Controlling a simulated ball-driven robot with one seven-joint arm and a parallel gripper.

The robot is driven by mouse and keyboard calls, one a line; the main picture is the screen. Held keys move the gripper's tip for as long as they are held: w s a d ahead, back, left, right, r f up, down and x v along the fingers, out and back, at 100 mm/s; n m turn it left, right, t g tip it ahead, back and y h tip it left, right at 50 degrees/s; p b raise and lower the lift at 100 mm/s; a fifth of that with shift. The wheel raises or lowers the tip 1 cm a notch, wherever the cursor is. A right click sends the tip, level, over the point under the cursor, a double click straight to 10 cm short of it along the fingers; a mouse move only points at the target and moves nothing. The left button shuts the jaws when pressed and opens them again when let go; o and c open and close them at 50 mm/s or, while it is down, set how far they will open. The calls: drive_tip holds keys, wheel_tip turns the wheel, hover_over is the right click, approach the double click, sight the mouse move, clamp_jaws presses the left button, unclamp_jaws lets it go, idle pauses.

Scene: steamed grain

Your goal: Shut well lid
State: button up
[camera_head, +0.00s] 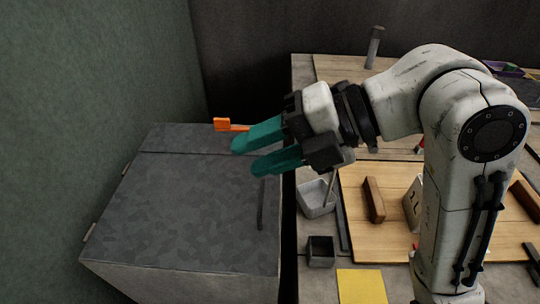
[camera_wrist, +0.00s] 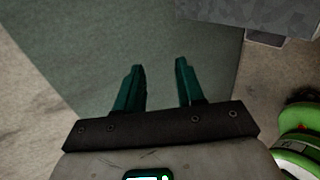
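A large grey chest-like box with a mottled top (camera_head: 190,195) stands at the left in the head view. Its top looks flat and lies level with the rim, with a seam across the back part; I take this top to be the well lid. A dark bar (camera_head: 261,205) lies along its right side. My gripper (camera_head: 246,157) hangs over the back right part of the top, teal fingers spread, nothing between them. In the wrist view my gripper (camera_wrist: 159,66) is open and empty, and a grey mottled edge (camera_wrist: 255,15) shows at upper right.
An orange piece (camera_head: 222,125) sits at the box's back edge. A dark gap separates the box from a worktable holding a grey bowl (camera_head: 316,198), a dark square cup (camera_head: 320,251), a wooden board (camera_head: 385,235) and a yellow sheet (camera_head: 361,286). A green wall (camera_head: 80,90) borders the left.

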drive_tip(key=shift+s+d+r, duration=0.15)
drive_tip(key=shift+s+r, duration=0.1)
drive_tip(key=shift+s, duration=0.35)
drive_tip(key=shift+s+d+r, duration=0.2)
drive_tip(key=shift+s+r, duration=0.1)
drive_tip(key=shift+s, duration=0.25)
drive_tip(key=shift+s+d+r, duration=0.15)
drive_tip(key=shift+s+r, duration=0.1)
drive_tip(key=shift+s, duration=0.35)
